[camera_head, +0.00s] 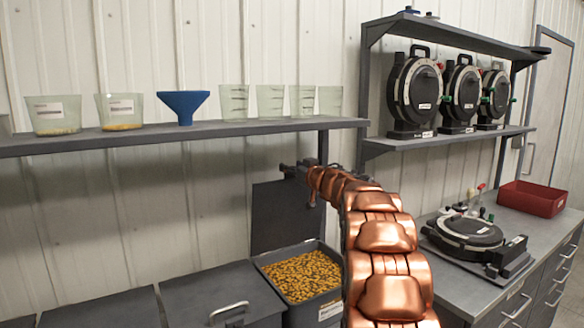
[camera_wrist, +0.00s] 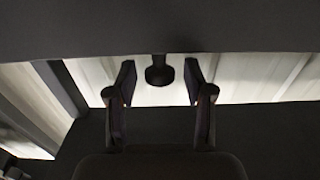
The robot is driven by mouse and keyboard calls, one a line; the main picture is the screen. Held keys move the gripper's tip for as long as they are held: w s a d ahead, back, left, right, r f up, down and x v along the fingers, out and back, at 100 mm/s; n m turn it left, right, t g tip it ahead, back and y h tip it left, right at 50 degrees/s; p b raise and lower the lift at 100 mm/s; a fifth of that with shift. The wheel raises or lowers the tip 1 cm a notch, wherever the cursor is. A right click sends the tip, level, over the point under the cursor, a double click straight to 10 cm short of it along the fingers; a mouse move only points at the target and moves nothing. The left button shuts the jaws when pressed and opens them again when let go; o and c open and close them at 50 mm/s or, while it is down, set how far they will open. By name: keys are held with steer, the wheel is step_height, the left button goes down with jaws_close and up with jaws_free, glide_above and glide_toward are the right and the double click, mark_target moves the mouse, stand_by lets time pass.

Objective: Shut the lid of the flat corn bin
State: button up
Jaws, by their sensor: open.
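The flat corn bin (camera_head: 337,311) is full of yellow corn (camera_head: 303,275), and its dark grey lid (camera_head: 277,222) stands upright at the back, against the wall. My gripper (camera_head: 285,169) is at the lid's top edge in the head view, small and partly hidden by my copper arm. In the wrist view my gripper (camera_wrist: 160,92) has its two fingers apart with nothing held between them. A dark surface fills the lower part of that view; I cannot tell whether a finger touches the lid.
Closed grey bin lids (camera_head: 212,290) lie to the left. On the right a counter holds a round black device (camera_head: 470,232) and a red tray (camera_head: 531,198).

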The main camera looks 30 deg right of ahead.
steer(key=shift+w, duration=0.2)
steer(key=shift+c, duration=0.2)
jaws_close()
stand_by(0.4)
